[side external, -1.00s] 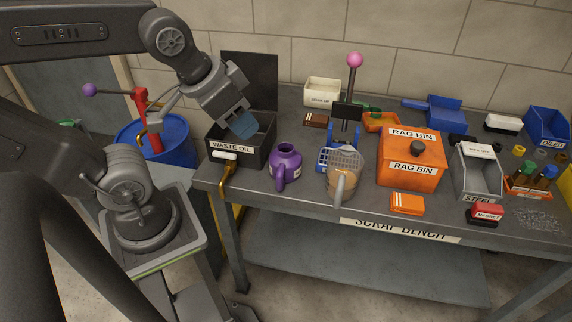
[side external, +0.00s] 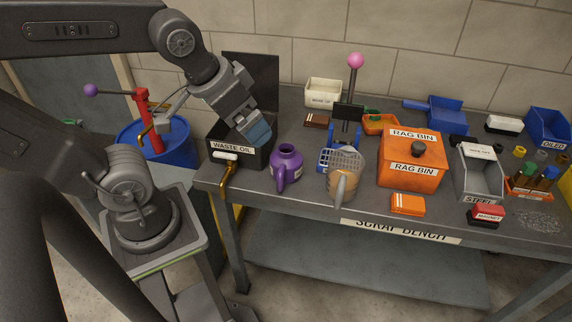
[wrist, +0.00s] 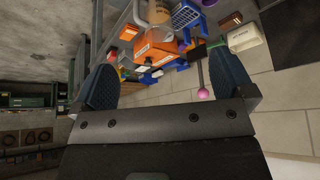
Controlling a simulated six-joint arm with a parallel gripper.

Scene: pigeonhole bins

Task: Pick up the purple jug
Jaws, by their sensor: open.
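The purple jug (side external: 287,166) stands upright on the bench near its left front edge, just right of the black waste oil bin. Its open round mouth faces up, and its handle side faces the front. My gripper (side external: 258,133) hangs over the right part of the waste oil bin, above and a little behind and left of the jug, not touching it. In the wrist view my gripper (wrist: 165,85) shows its two blue fingers wide apart with nothing between them. I cannot make out the jug in the wrist view.
The waste oil bin (side external: 232,157) has its lid raised behind it and a brass tap in front. A clear jug (side external: 343,173) with amber contents and a blue basket (side external: 326,158) stand right of the purple jug. An orange rag bin (side external: 412,163) is farther right.

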